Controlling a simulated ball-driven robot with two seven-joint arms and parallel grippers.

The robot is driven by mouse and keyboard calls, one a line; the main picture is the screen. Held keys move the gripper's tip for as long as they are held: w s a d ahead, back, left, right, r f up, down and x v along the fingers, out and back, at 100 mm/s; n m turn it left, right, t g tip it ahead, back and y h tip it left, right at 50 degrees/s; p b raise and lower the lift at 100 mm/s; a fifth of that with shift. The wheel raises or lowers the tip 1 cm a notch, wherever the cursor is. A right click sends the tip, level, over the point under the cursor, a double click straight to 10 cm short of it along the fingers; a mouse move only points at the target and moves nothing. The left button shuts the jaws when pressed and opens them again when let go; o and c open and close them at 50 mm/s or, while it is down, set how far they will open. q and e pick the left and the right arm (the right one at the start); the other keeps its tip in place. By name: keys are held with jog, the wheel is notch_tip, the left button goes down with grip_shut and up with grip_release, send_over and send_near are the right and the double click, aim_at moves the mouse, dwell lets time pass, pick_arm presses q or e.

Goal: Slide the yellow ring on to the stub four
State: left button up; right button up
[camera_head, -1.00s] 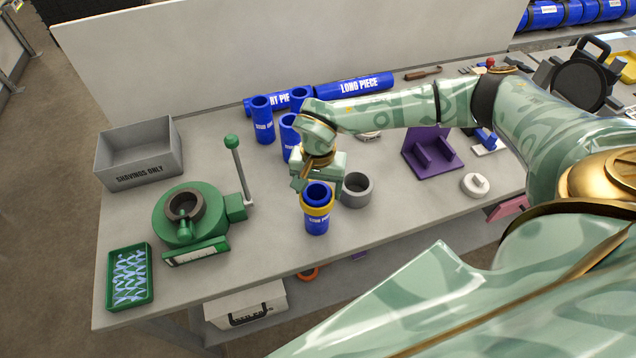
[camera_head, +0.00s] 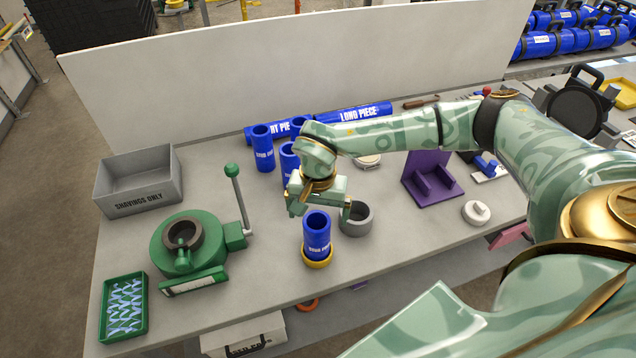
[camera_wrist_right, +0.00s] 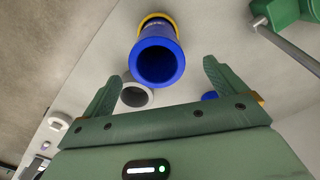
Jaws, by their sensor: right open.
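The yellow ring (camera_head: 317,260) sits low around the foot of a blue pipe stub (camera_head: 317,231), at or close to the table top. The stub stands upright near the front of the table; the writing on it is too small to read surely. In the right wrist view the stub's open mouth (camera_wrist_right: 159,65) faces the camera, with the yellow ring (camera_wrist_right: 159,18) around its far end. My right gripper (camera_wrist_right: 161,80) is open and empty, above and just behind the stub, fingers apart. My left gripper is in neither view.
A grey ring (camera_head: 356,219) stands right behind the stub. Other blue stubs (camera_head: 263,147) stand further back. A green machine with a lever (camera_head: 188,243), a grey shavings bin (camera_head: 140,182) and a green tray (camera_head: 124,307) are at left. A purple stand (camera_head: 432,182) is at right.

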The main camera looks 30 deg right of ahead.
notch_tip(320, 180, up, 14)
jog(key=shift+f, duration=0.15)
jog(key=shift+s, duration=0.1)
dwell(0.6)
